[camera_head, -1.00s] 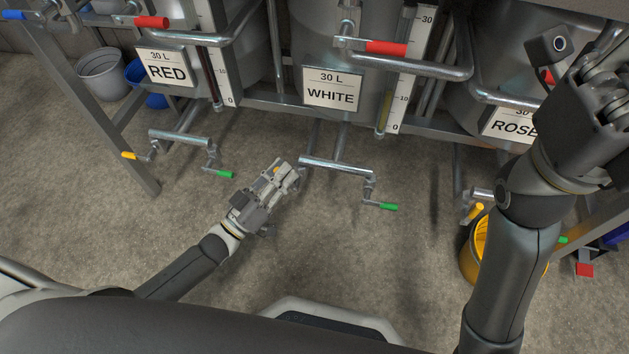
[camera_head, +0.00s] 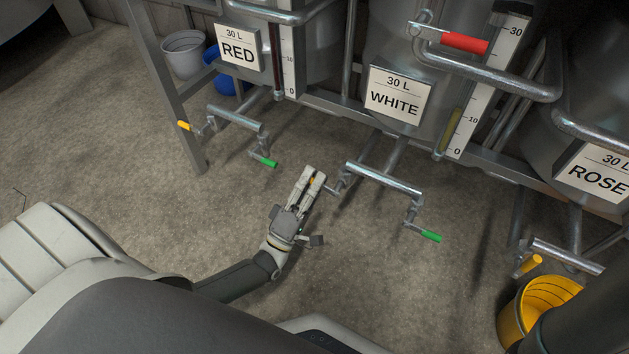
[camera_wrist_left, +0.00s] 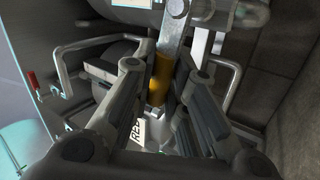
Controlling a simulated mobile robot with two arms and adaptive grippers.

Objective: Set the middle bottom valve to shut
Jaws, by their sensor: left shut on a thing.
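The middle tank bears a WHITE label (camera_head: 397,95). Its bottom pipe (camera_head: 385,178) ends in a valve with a green handle (camera_head: 430,236) on the right and a valve on the left (camera_head: 338,186). My left gripper (camera_head: 315,178) is at the left valve, shut on its yellow handle (camera_head: 311,181). In the left wrist view the yellow handle (camera_wrist_left: 161,73) lies between the two fingers, on a flat metal lever (camera_wrist_left: 174,28). The fingers hide part of the handle. My right gripper is out of view.
The RED tank's bottom pipe (camera_head: 236,117) is to the left, with a yellow handle (camera_head: 184,126) and a green handle (camera_head: 264,160). A yellow bucket (camera_head: 513,315) stands at the right under the ROSE tank's pipe (camera_head: 566,255). The floor around my left gripper is clear.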

